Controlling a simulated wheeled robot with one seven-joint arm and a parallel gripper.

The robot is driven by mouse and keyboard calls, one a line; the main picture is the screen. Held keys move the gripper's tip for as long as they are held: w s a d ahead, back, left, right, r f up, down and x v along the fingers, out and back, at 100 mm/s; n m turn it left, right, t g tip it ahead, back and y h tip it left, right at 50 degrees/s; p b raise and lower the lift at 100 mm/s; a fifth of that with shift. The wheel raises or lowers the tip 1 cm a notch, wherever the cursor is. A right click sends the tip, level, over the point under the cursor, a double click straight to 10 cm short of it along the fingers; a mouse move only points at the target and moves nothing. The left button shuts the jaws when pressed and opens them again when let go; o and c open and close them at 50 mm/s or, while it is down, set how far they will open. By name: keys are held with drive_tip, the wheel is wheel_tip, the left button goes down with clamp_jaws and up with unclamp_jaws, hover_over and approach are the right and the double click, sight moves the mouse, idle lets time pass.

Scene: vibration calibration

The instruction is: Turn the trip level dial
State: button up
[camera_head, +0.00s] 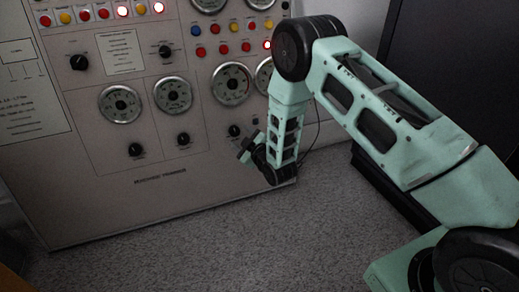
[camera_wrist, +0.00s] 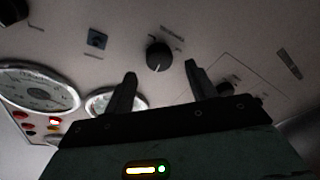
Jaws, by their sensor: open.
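In the wrist view a round black dial (camera_wrist: 159,56) with a white pointer line sits on the grey panel. My gripper (camera_wrist: 160,69) is open, with one fingertip to each side of the dial and the dial framed between them, a little beyond the tips. I see no contact. In the head view my gripper (camera_head: 246,149) is low at the right side of the panel (camera_head: 190,190), near a black dial (camera_head: 234,130). I cannot tell if this is the same dial. The labels are too small to read, so which dial is the trip level one is unclear.
Other black dials (camera_head: 183,139) and round gauges (camera_head: 172,94) sit on the panel, with rows of red, yellow and blue buttons (camera_head: 222,49) above. In the wrist view another dark knob (camera_wrist: 225,89) is close behind the right finger. Grey carpet (camera_head: 190,250) lies clear in front.

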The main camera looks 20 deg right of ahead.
drive_tip(key=p+v, duration=0.5)
drive_tip(key=v, duration=0.9)
drive_tip(key=shift+s, duration=0.25)
drive_tip(key=w+a+r+m+g+p, duration=0.2)
drive_tip(key=a+r+g+p, duration=0.15)
drive_tip(key=a+r, duration=0.3)
drive_tip(key=s+a+r+g+p, duration=0.2)
drive_tip(key=s+a+r+g, duration=0.5)
drive_tip(key=r, duration=0.3)
drive_tip(key=s+d+r+g+h+p, duration=0.1)
drive_tip(key=s+r+g, duration=0.1)
drive_tip(key=s+r, duration=0.45)
drive_tip(key=s+d+r+m+g+h+p, duration=0.1)
drive_tip(key=s+r+g+p, duration=0.15)
drive_tip(key=s, duration=0.75)
drive_tip(key=s+d+r+g+h+p, duration=0.1)
drive_tip(key=s+r, duration=0.5)
drive_tip(key=s, duration=0.3)
wheel_tip(320, 180, up, 38)
drive_tip(key=p, duration=3.7)
drive_tip(key=shift+s+f+g+p, duration=0.15)
drive_tip(key=shift+s+g+p, duration=0.1)
drive_tip(key=shift+g+p, duration=0.05)
